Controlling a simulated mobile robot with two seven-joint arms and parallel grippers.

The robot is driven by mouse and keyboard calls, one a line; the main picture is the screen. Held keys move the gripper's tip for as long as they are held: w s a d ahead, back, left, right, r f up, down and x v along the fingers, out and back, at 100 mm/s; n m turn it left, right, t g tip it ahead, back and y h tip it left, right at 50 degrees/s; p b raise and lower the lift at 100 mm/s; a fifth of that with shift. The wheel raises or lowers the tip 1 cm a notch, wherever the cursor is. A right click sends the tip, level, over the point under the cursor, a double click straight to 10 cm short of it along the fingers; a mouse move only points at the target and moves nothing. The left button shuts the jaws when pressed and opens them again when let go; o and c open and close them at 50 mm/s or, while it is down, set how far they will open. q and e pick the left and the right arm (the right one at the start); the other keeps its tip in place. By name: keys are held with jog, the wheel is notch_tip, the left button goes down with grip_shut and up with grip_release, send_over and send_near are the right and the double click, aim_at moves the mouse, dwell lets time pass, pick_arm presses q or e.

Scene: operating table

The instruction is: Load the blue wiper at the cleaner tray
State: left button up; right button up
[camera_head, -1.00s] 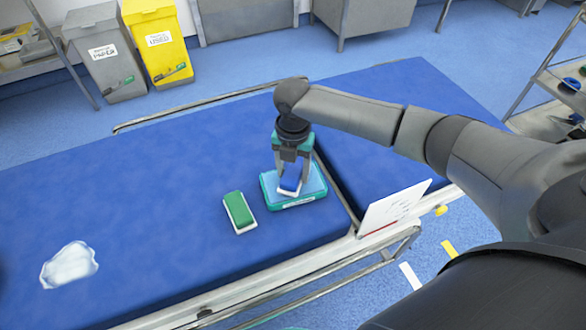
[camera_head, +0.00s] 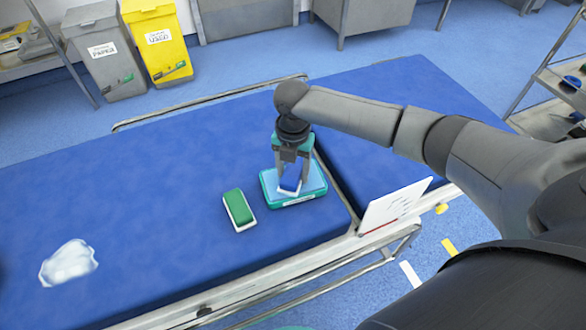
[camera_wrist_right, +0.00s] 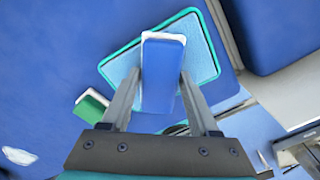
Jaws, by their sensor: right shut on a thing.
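The blue wiper (camera_head: 290,178) is a blue block with a white edge. My right gripper (camera_head: 289,180) is shut on it, with one finger on each side in the right wrist view (camera_wrist_right: 158,90). The wiper is at the cleaner tray (camera_head: 270,201), a teal-rimmed tray with a light blue inside. In the right wrist view the wiper (camera_wrist_right: 164,75) covers the middle of the tray (camera_wrist_right: 206,60). I cannot tell whether the wiper touches the tray's surface. My left gripper is not in view.
A green wiper (camera_head: 238,209) with a white base lies left of the tray on the blue operating table (camera_head: 150,190). A whitish patch (camera_head: 68,263) lies at the table's left. A white sign (camera_head: 392,208) stands at the near edge. The table's far left is clear.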

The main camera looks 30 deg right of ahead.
aim_at(293, 170)
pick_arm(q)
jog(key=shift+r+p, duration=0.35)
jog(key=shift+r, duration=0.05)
pick_arm(e)
jog(key=shift+s+f, duration=0.1)
jog(key=shift+f, duration=0.05)
dwell(1.3)
jog(key=shift+r+p, duration=0.65)
jog(key=shift+p, duration=0.05)
jog(key=shift+r+p, duration=0.7)
jog(key=shift+p, duration=0.1)
jog(key=shift+r+p, duration=0.6)
jog(key=shift+p, duration=0.1)
jog(key=shift+r+p, duration=0.5)
jog(key=shift+p, duration=0.1)
jog(key=shift+r+p, duration=1.2)
jog(key=shift+p, duration=0.1)
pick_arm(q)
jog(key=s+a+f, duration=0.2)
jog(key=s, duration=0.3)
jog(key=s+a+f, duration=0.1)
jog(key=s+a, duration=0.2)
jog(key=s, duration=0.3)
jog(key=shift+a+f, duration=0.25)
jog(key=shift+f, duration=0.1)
